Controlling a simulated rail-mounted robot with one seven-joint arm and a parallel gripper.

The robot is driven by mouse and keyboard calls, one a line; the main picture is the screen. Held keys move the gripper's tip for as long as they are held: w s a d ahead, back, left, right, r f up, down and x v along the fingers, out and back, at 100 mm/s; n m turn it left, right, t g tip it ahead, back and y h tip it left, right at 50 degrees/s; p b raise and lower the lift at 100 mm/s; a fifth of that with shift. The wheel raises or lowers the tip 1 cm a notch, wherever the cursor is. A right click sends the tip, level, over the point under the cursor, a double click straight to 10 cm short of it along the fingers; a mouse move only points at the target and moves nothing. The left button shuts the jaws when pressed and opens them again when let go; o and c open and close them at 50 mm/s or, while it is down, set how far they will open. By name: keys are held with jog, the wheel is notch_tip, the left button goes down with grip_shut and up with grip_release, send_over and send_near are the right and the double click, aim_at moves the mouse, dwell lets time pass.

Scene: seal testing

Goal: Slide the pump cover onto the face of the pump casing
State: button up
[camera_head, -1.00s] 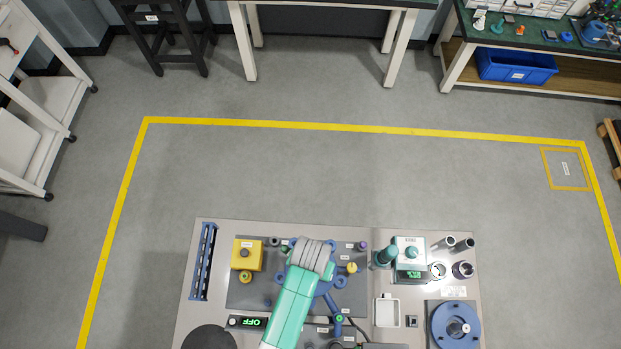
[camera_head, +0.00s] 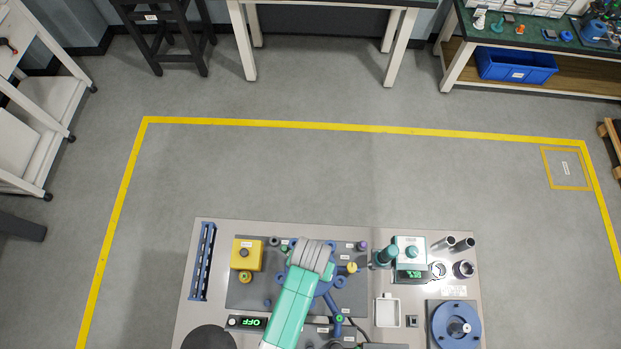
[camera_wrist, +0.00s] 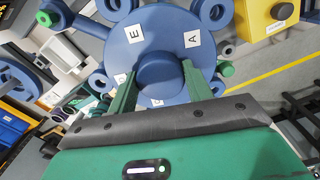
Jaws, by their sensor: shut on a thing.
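My gripper (camera_wrist: 160,82) has its two green fingers closed on the round central boss of the blue pump cover (camera_wrist: 128,52) in the wrist view. The cover is a disc with white letter labels, A and E among them, and its face is turned towards the wrist camera. Blue lugs with holes show around its rim; I cannot tell whether they belong to the cover or to a casing behind it. In the head view my arm hides the gripper and most of the blue part (camera_head: 327,288). Any gap between cover and casing is hidden.
A yellow button box (camera_head: 247,254) stands left of the blue part. A teal-topped tester (camera_head: 410,258) and a white tray (camera_head: 387,311) stand to its right. A blue flanged disc (camera_head: 443,325) is at the bench's right front. A blue rack (camera_head: 203,262) lies at the left.

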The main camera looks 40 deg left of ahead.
jog(key=shift+f, duration=0.7)
dwell(1.1)
jog(key=o, duration=1.5)
jog(key=shift+r, duration=0.1)
notch_tip(320, 180, up, 6)
jog(key=p, duration=0.6)
jog(key=shift+r, duration=1.35)
jog(key=shift+w, duration=0.1)
